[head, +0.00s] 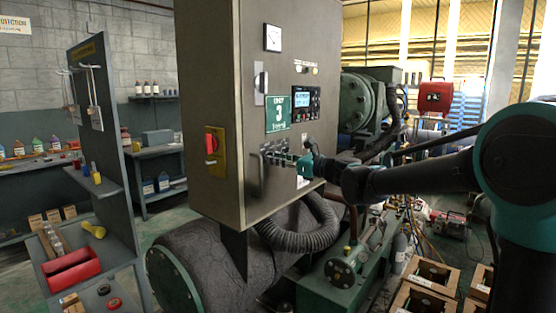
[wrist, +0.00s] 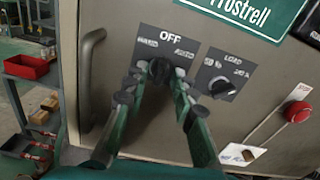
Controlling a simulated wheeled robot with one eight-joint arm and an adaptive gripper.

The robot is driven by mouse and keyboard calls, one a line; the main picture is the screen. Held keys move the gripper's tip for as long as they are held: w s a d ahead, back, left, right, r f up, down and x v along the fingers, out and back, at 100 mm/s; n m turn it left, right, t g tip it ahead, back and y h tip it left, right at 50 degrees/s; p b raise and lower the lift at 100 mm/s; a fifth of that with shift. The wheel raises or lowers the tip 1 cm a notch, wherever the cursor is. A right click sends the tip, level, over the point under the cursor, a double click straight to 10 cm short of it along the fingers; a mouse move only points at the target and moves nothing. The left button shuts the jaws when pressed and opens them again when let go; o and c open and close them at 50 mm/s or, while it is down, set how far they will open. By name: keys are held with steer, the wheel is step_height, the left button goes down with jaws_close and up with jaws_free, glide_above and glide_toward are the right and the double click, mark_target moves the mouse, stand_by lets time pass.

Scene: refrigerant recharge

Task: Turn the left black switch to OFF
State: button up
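The left black switch (wrist: 160,70) sits on a dark plate below the word OFF in the wrist view. Smaller labels stand to its left and right, too blurred to read surely. The way its knob points is hard to tell. My gripper (wrist: 157,82) is in front of it, one green finger on each side of the knob. The fingers look apart from the knob, with gaps on both sides. In the head view my gripper (head: 302,160) is at the lower front of the grey control cabinet (head: 220,100), partly covering the switches.
A second black switch (wrist: 222,86) marked LOAD is close to the right finger. A red mushroom button (wrist: 297,111) is farther right. A cabinet handle (wrist: 90,75) stands out at left. A red rotary switch (head: 210,144) is on the cabinet's side. A thick hose (head: 300,238) runs below.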

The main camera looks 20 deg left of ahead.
steer(key=v, duration=0.9)
stand_by(0.6)
